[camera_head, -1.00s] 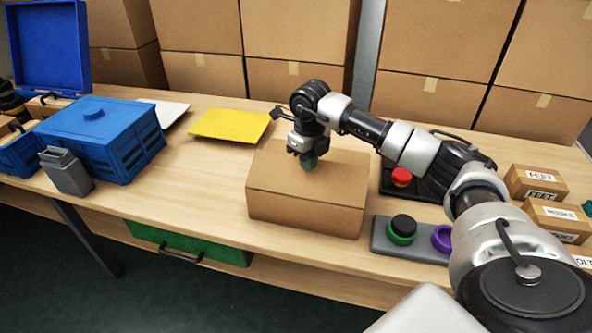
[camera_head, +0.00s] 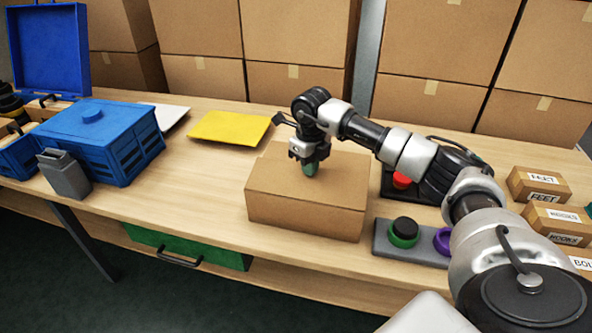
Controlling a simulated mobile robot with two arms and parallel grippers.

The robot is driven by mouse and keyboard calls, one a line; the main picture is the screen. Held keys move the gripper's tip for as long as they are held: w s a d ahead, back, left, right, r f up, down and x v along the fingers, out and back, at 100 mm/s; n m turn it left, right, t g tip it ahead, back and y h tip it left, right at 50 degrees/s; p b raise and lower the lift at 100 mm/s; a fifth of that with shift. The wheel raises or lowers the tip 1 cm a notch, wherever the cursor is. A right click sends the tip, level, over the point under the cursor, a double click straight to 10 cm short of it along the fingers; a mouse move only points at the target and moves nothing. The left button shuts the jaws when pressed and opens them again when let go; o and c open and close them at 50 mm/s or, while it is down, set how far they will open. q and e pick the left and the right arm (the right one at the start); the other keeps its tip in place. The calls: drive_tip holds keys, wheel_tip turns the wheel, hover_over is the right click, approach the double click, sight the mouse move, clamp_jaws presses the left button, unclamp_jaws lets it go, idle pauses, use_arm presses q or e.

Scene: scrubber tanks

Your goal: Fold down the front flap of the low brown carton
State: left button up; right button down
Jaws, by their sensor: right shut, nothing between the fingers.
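The low brown carton (camera_head: 300,211) sits on the wooden table in front of me. Its top looks flat, with flaps lying over it. Which flap is the front one and where its edges lie is hard to tell. My right gripper (camera_head: 310,168) points down at the carton's top, near its middle, with the fingertips at or just above the surface; I cannot tell whether they touch. It is shut and holds nothing. My left gripper is not in view.
A grey plate with a green-black knob (camera_head: 403,229) and a purple ring (camera_head: 443,240) lies right of the carton. Small labelled boxes (camera_head: 535,184) stand farther right. A blue crate (camera_head: 100,140), grey container (camera_head: 64,175) and yellow sheet (camera_head: 229,128) are to the left.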

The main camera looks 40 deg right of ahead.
drive_tip(key=shift+f+b, duration=0.4)
drive_tip(key=shift+f, duration=0.45)
wheel_tip(320, 180, up, 9)
drive_tip(key=p, duration=0.7)
idle(0.4)
